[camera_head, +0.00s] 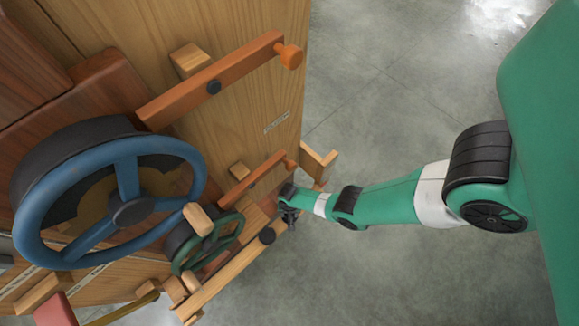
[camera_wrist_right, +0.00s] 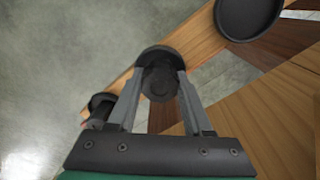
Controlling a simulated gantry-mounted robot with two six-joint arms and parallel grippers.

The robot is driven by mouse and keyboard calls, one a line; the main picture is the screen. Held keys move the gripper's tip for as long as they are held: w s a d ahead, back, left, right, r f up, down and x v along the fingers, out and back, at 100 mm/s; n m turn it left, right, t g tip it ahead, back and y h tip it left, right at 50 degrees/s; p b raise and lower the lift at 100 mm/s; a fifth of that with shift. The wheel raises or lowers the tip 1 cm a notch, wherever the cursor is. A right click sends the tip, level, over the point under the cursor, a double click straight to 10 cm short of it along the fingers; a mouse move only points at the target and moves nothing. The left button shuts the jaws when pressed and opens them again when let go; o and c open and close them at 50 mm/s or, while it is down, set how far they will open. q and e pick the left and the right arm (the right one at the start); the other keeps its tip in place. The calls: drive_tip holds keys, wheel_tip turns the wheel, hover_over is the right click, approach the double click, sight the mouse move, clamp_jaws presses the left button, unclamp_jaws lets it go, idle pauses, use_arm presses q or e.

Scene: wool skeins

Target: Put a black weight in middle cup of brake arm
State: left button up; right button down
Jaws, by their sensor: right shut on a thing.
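My right gripper (camera_wrist_right: 158,88) is shut on a black weight (camera_wrist_right: 160,76), a round piece with a wider dark disc at its far end. The weight is in front of the light wooden brake arm (camera_wrist_right: 207,40); I cannot tell whether it touches the arm or a cup. A large round black cup (camera_wrist_right: 248,14) is at the upper right of the wrist view. In the head view my right gripper (camera_head: 289,215) is by the beam's right end, near a black disc (camera_head: 267,236).
A blue wheel (camera_head: 130,211) and a smaller green wheel (camera_head: 235,228) are left of my right arm. Orange levers (camera_head: 232,72) are on the wooden panel (camera_head: 255,110) above. Open grey floor (camera_head: 370,110) lies to the right of the panel.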

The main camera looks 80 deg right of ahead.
drive_tip(key=shift+f+b, duration=0.45)
drive_tip(key=shift+f, duration=0.05)
drive_tip(key=shift+c, duration=1.2)
unclamp_jaws()
wheel_tip(320, 180, up, 12)
drive_tip(key=p, duration=1.1)
drive_tip(key=shift+f+p, duration=0.15)
drive_tip(key=shift+p, duration=0.2)
